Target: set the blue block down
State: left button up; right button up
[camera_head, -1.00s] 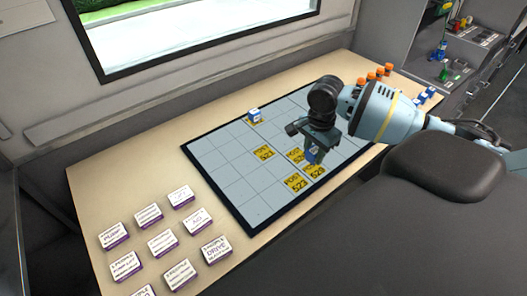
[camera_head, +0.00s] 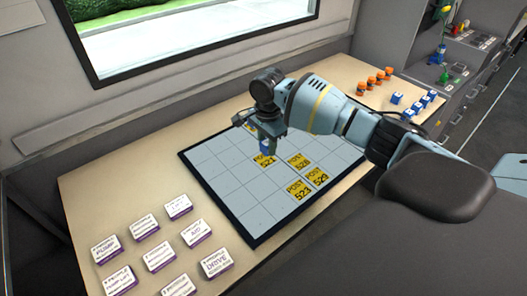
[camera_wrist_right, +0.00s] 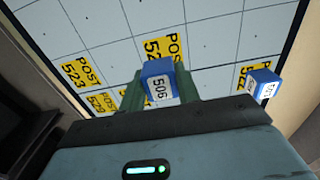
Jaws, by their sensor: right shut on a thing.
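My right gripper (camera_head: 262,138) is shut on a blue block (camera_head: 264,147) above the gridded board (camera_head: 226,186). In the right wrist view the held block (camera_wrist_right: 158,82) shows a white label reading 506 between the green fingers. A yellow post card (camera_head: 264,160) lies just under or beside it; I cannot tell whether the block touches the board. A second blue block (camera_wrist_right: 263,84) sits on another yellow card at the right of the wrist view; in the head view my gripper hides it. My left gripper is not in view.
More yellow cards (camera_head: 299,190) lie on the board. White labelled boxes (camera_head: 178,207) stand on the table at the left. Orange-topped pieces (camera_head: 373,82) and several blue blocks (camera_head: 414,108) stand at the back right. Many board squares at the left are bare.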

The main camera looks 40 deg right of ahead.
aim_at(264, 152)
jog(key=shift+w+a, duration=0.15)
jog(key=shift+w, duration=0.1)
notch_tip(264, 152, down, 3)
jog(key=shift+w+f+b, duration=0.1)
jog(key=shift+b, duration=0.25)
jog(key=shift+f, duration=0.1)
jog(key=shift+f, duration=0.15)
jog(key=o, duration=1)
jog(key=shift+c, duration=0.2)
